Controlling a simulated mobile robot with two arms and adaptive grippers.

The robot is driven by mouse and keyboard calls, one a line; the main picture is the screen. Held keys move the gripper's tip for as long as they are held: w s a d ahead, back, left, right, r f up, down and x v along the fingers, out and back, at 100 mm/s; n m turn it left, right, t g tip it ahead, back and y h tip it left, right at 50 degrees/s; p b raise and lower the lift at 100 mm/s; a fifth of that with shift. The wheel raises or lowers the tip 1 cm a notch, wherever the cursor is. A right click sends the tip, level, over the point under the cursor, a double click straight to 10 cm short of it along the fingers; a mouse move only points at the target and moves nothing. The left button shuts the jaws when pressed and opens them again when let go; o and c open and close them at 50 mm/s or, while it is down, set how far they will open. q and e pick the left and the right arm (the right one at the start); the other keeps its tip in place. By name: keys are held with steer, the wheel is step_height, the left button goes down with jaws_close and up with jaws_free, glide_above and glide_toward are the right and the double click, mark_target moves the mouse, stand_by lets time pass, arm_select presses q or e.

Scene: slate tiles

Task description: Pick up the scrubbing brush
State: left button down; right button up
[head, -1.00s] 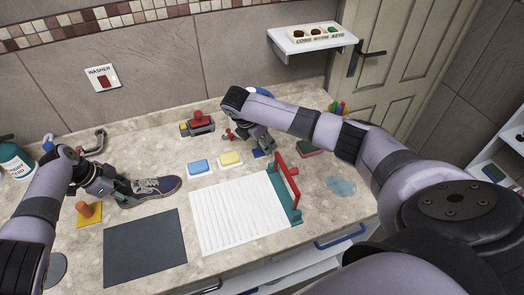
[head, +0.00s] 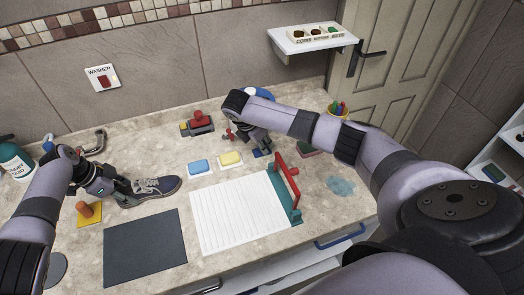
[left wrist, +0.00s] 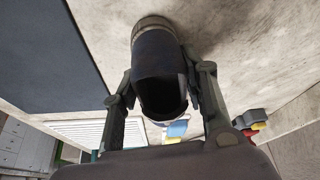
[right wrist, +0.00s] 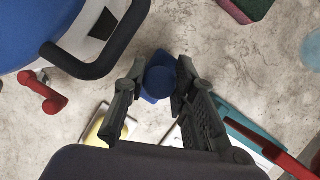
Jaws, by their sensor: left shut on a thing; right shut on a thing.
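My left gripper (head: 128,190) is shut on a dark blue shoe (head: 158,187) with a pale sole, on the counter. In the left wrist view the shoe (left wrist: 155,60) sits between the two fingers. My right gripper (head: 262,146) is shut on a blue piece (right wrist: 157,80) with a round knob on a flat base. That piece is mostly hidden by the gripper in the head view; I cannot tell whether it is the scrubbing brush. A dark red and green block (head: 310,147) lies to the right of this gripper, partly behind my arm.
A blue sponge (head: 199,167) and a yellow one (head: 230,159) lie left of my right gripper. A ribbed white sheet (head: 238,215) and a red-handled teal tool (head: 290,190) are in front. An orange knob on a yellow base (head: 88,212) stands near the left arm.

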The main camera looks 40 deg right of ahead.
jaws_close()
step_height(320, 180, up, 18)
stand_by(0.3)
